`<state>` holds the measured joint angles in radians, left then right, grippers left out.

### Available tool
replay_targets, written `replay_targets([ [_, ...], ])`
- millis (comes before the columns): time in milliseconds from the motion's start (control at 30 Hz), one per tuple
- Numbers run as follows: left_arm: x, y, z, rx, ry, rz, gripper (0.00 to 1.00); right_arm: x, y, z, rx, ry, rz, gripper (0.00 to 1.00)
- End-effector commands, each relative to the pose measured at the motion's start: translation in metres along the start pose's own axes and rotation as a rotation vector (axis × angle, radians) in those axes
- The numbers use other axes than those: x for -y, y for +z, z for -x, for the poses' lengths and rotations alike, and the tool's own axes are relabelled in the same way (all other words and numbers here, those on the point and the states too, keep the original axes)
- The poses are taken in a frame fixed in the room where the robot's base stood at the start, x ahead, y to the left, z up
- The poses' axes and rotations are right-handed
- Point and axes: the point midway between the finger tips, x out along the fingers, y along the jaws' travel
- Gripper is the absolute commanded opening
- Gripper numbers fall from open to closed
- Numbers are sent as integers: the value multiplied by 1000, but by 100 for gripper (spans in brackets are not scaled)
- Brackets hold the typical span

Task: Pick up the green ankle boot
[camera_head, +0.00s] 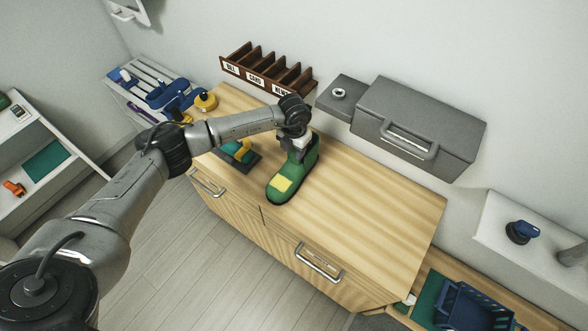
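The green ankle boot (301,176) stands upright on the wooden cabinet top (365,215), its toe pointing toward the front edge. A yellow patch shows on its toe. My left arm reaches in from the left, and my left gripper (297,154) points down at the boot's shaft opening. The gripper overlaps the upper shaft in the view. The fingertips are partly hidden, so I cannot tell whether they are closed on the boot. My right gripper is not in view.
A dark tray (247,163) with a yellow item lies left of the boot. A brown slotted rack (270,75) and a grey box (420,125) are on the wall behind. A yellow round object (205,102) sits at the back left. The cabinet top's right side is clear.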

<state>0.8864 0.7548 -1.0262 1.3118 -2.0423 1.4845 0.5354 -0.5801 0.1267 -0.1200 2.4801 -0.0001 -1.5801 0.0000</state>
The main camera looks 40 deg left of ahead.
Motion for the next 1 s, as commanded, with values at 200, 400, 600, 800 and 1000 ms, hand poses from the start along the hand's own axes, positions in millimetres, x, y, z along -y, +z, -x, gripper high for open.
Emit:
replay_targets([
  [200, 0, 0, 0, 0, 0, 0, 23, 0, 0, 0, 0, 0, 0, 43],
  [400, 0, 0, 0, 0, 0, 0, 4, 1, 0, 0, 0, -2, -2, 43],
  [600, 0, 0, 0, 0, 0, 0, 0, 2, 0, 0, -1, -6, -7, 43],
  [800, 0, 1, 1, 2, -1, 0, 0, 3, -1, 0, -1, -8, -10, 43],
  [1000, 0, 1, 6, 3, -1, 1, 0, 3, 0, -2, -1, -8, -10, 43],
])
